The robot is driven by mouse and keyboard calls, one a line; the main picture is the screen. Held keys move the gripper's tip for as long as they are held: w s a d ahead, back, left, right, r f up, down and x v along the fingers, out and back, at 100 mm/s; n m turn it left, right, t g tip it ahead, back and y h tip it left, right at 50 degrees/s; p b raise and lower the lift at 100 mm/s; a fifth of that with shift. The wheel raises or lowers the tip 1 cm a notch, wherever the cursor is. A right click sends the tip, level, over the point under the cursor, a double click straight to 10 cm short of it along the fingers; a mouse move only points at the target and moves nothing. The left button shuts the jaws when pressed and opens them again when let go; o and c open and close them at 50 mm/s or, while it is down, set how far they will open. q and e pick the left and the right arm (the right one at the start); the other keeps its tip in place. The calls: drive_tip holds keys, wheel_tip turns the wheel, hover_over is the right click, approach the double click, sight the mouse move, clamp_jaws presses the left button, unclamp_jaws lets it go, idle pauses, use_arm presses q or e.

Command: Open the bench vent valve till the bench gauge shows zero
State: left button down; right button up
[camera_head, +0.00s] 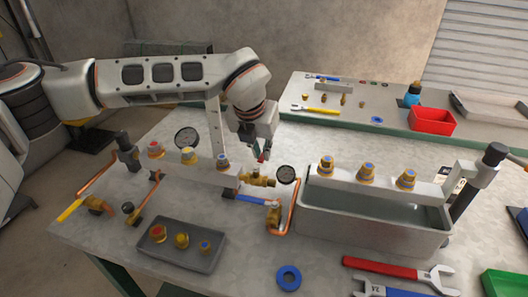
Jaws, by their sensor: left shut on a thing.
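My left gripper (262,155) comes down from above, behind the middle of the bench. It is shut on a small red handle, of which only a little shows at the fingertips. A brass valve (258,179) sits just below the fingertips. A round dial gauge (286,174) stands right of this valve, and a second gauge (186,137) stands further left at the back. Both needles are too small to read. A blue lever (257,198) lies in front, by a brass fitting with copper pipe (273,214). My right gripper is not in view.
A rail with several capped fittings (190,166) stands left, and a second rail (375,183) spans a grey water tank (375,237). A dark tray (180,262), a blue ring (288,278) and wrenches (395,270) lie in front. A back table holds a red bin (431,121).

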use_arm(q)
drive_tip(key=shift+w+a+r+n, duration=0.1)
drive_tip(key=shift+a+n, duration=0.05)
drive_tip(key=shift+n, duration=0.25)
drive_tip(key=c, duration=2.1)
unclamp_jaws()
drive_tip(key=v, duration=1.2)
